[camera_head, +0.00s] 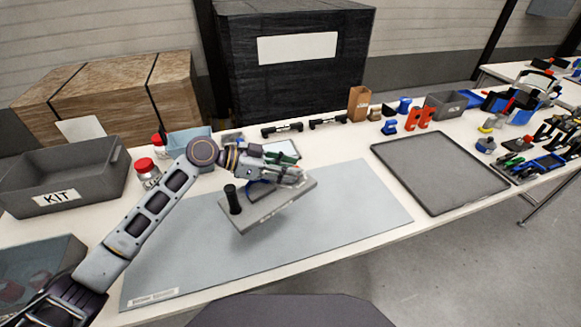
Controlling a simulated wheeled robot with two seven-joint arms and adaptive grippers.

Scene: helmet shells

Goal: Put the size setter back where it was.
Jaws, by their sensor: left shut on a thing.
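My left gripper (298,178) reaches in from the left and is shut on the plate's right part. The fingers hide part of the plate, and a bit of blue shows beneath them. I cannot tell whether the plate's lower edge touches the mat. My right gripper is not in view.
A grey KIT bin (98,178) stands at the left, with red-lidded jars (146,172) and a light blue bin (190,140) beside it. An empty dark tray (440,170) lies on the right. Several tools and small parts line the back and far right. The mat's right half is clear.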

